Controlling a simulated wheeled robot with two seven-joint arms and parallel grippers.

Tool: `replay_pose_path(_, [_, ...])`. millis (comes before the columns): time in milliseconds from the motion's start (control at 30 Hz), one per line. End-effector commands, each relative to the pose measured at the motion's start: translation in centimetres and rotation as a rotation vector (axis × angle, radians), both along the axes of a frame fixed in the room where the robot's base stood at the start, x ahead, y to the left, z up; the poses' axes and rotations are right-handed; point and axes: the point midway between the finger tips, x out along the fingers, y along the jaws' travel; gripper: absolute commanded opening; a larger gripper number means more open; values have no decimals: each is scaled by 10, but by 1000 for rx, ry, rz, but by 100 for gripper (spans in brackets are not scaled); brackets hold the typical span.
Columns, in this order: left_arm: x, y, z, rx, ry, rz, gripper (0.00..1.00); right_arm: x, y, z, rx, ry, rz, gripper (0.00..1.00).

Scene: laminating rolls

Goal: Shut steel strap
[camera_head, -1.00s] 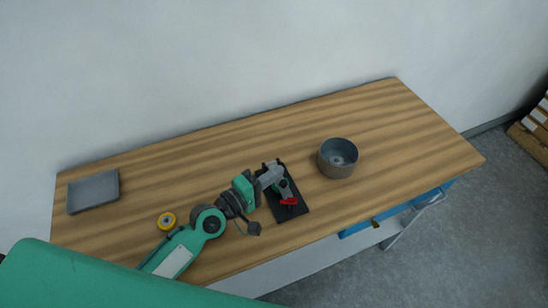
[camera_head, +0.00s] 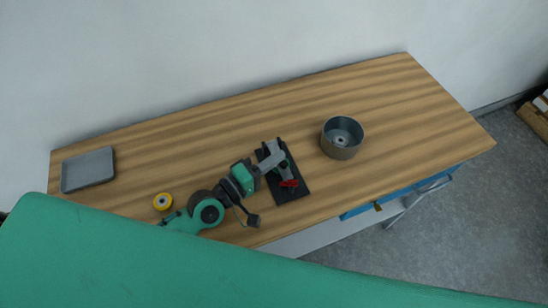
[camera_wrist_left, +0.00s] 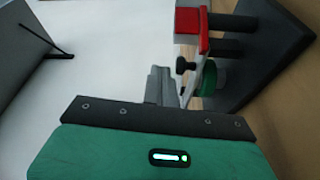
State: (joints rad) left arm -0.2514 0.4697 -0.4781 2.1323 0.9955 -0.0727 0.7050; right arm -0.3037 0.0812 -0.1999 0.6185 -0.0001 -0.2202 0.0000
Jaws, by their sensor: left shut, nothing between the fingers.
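A small device with a black base plate (camera_head: 292,194) stands near the table's front edge. It has a red part (camera_head: 290,183) at its front, and the red part also shows at the top of the left wrist view (camera_wrist_left: 187,22). A thin pale strip (camera_wrist_left: 190,72), possibly the steel strap, runs below the red part beside a green round part (camera_wrist_left: 208,78). My left gripper (camera_head: 280,160) is over the device, shut and empty, its grey fingers (camera_wrist_left: 160,85) close to the strip. I cannot tell whether they touch. My right gripper is not in view.
A grey round bowl (camera_head: 342,138) stands right of the device. The table (camera_head: 400,105) is clear at the back and right. My green arm covers the front left.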

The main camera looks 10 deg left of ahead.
Motion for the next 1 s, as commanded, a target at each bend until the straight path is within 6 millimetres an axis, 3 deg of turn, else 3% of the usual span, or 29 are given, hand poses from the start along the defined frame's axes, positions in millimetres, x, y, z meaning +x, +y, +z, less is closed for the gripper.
replay_pose_path(433, [12,-5,47,0,-1,1,0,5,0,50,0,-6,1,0])
replay_pose_path(500, [4,6,29,6,2,0,0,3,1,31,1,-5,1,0])
replay_pose_path(1000, [-35,60,11,3,1,1,0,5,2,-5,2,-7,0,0])
